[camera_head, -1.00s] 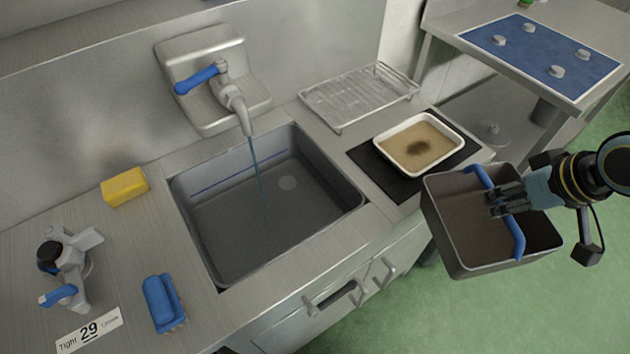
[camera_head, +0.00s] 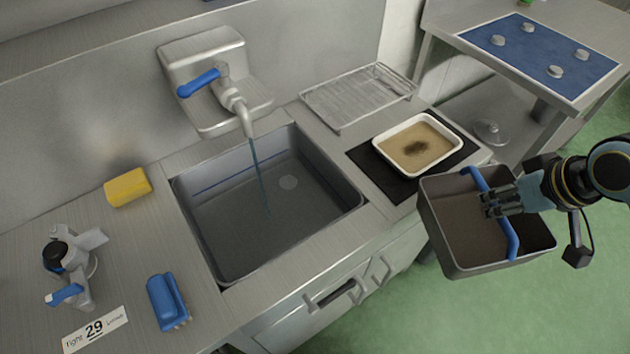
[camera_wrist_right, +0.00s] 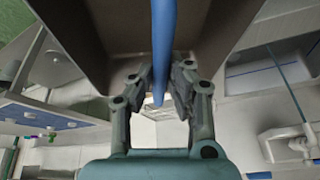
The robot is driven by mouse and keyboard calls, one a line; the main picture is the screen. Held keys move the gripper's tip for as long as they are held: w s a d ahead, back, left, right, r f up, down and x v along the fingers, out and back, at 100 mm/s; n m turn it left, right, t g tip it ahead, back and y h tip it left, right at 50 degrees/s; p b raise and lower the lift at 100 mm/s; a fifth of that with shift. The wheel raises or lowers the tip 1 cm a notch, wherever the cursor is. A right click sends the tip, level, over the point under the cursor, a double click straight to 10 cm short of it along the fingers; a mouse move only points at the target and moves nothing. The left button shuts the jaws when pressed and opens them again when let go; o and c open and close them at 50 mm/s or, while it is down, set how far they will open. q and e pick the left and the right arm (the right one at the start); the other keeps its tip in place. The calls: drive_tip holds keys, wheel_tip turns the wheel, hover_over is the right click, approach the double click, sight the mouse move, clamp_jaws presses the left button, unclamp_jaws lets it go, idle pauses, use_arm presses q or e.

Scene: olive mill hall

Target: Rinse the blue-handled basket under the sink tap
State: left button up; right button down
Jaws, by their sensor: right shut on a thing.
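The blue-handled basket (camera_head: 453,245) is a grey, deep, open box with a blue bar handle (camera_head: 476,180) across its top. My right gripper (camera_head: 490,204) is shut on the handle and holds the basket over the floor, right of the counter. In the right wrist view the handle (camera_wrist_right: 163,40) runs between the two fingers (camera_wrist_right: 160,95). The sink (camera_head: 215,230) is a grey basin in the counter. Its tap (camera_head: 238,105) has a blue lever, and a thin stream of water (camera_head: 258,170) falls from it into the basin. My left gripper is not in view.
A white tray (camera_head: 458,160) with brown liquid stands on a black mat right of the sink, near a wire rack (camera_head: 350,97). A yellow sponge (camera_head: 127,188), a blue brush (camera_head: 166,302) and a valve device (camera_head: 72,265) are at left. The counter's front edge lies between sink and basket.

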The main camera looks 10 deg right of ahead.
drive_tip(key=shift+d, duration=0.15)
drive_tip(key=shift+s+a+p, duration=0.1)
drive_tip(key=shift+a+p, duration=0.25)
drive_tip(key=shift+a, duration=0.25)
drive_tip(key=shift+d, duration=0.15)
drive_tip(key=shift+d, duration=0.45)
drive_tip(key=shift+a, duration=0.6)
drive_tip(key=shift+d, duration=0.15)
idle(0.3)
